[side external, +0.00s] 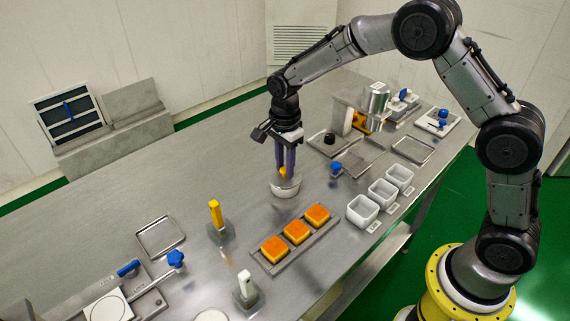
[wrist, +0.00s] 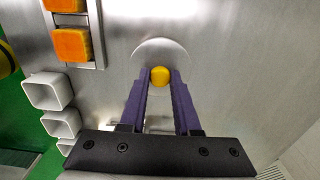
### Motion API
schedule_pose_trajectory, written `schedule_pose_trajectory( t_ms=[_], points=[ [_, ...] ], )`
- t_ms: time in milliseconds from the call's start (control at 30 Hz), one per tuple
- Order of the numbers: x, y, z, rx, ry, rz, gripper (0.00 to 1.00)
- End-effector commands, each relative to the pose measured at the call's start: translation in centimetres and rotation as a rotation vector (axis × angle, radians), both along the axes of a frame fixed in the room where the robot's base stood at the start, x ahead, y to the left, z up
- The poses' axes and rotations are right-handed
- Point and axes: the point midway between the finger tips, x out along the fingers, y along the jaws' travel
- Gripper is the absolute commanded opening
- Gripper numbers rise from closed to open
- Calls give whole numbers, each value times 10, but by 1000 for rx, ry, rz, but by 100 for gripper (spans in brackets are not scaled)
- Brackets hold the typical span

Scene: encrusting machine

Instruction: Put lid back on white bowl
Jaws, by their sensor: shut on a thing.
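My gripper (side external: 286,170) points straight down, with its two purple fingers shut on the yellow knob (wrist: 160,76) of a round grey lid (wrist: 151,51). The white bowl (side external: 284,190) stands on the steel table directly below the fingers in the side view. The lid is at the bowl's mouth there; I cannot tell whether it rests on the rim or hangs just above it. In the wrist view the lid hides most of the bowl.
A tray (side external: 272,268) with three orange-topped blocks lies in front of the bowl. Three white square containers (side external: 362,211) stand to the right. A yellow-handled tool (side external: 216,214) stands to the left. Machine parts sit behind right. The table at left behind the bowl is clear.

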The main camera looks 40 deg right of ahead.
Motion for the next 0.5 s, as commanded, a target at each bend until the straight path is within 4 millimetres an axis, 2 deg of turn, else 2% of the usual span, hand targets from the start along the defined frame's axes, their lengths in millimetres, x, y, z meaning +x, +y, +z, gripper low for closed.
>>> schedule_pose_trajectory(
  t_ms=[400, 433, 500],
  points=[
    [0, 0, 0, 0, 0, 0, 0],
    [0, 0, 0, 0, 0, 0, 34],
    [0, 0, 0, 0, 0, 0, 47]
  ],
)
